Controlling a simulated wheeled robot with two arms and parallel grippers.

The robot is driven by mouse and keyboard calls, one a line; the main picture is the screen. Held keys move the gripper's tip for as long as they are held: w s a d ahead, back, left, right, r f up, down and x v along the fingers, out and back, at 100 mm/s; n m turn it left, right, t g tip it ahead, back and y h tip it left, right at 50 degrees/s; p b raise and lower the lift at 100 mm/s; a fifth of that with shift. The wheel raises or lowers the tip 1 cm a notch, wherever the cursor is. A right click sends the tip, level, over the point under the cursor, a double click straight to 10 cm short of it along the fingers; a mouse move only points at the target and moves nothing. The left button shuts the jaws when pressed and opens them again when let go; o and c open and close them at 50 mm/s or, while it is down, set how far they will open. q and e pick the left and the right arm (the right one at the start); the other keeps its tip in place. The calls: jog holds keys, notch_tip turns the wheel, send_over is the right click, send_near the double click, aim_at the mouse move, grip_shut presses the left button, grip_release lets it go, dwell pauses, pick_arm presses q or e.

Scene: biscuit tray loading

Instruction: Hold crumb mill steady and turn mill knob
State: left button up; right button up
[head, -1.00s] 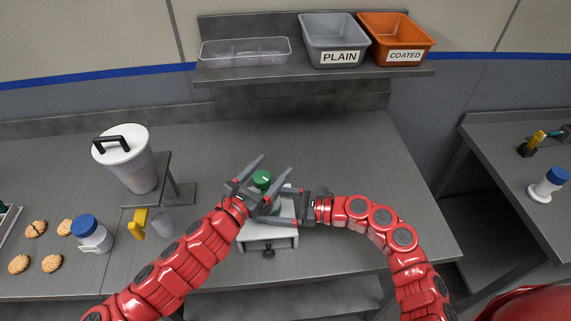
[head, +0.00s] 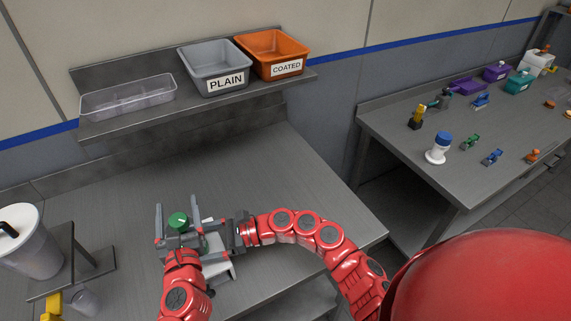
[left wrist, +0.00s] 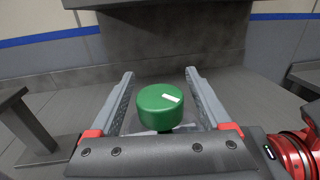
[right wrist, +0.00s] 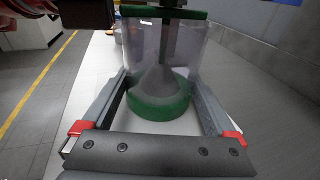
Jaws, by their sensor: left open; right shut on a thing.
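The crumb mill's green knob (head: 178,220) has a white mark on top. In the left wrist view the knob (left wrist: 160,112) stands between the fingers of my left gripper (left wrist: 158,74), which is open with a gap on both sides. The left gripper (head: 177,213) is over the mill in the head view. In the head view the mill's pale base (head: 219,268) shows partly; the arms hide much of the mill.
A shelf (head: 120,124) at the back holds a clear tray (head: 128,98), a grey PLAIN bin (head: 215,68) and an orange COATED bin (head: 272,55). A lidded container (head: 35,248) stands at left. A second table (head: 400,140) with small items is at right. Counter behind the mill is clear.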

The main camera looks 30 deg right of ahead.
pick_arm(q)
jog(key=n+y, duration=0.2)
jog(key=y, duration=0.1)
jog(key=shift+a, duration=0.2)
jog(key=shift+a+n+y, duration=0.1)
jog(key=shift+n+y, duration=0.5)
jog(key=shift+y, duration=0.4)
jog(key=shift+s+a+f+y, duration=0.1)
jog(key=shift+s+y, duration=0.2)
jog(key=shift+s, duration=0.1)
jog(key=s+d, duration=0.2)
jog(key=s, duration=0.9)
jog(key=s+d+m+g+h, duration=0.1)
jog(key=s+d+m+h, duration=0.1)
jog(key=d+m+h, duration=0.95)
jog(key=w+d+r+n+g+h, duration=0.4)
jog(key=w+d+r+n+h, duration=0.2)
jog(key=d+r+n, duration=0.3)
jog(key=shift+w+d+r+n, duration=0.15)
jog(key=shift+w+d+n, duration=0.2)
jog(key=shift+d+n, duration=0.65)
jog(key=shift+a, duration=0.15)
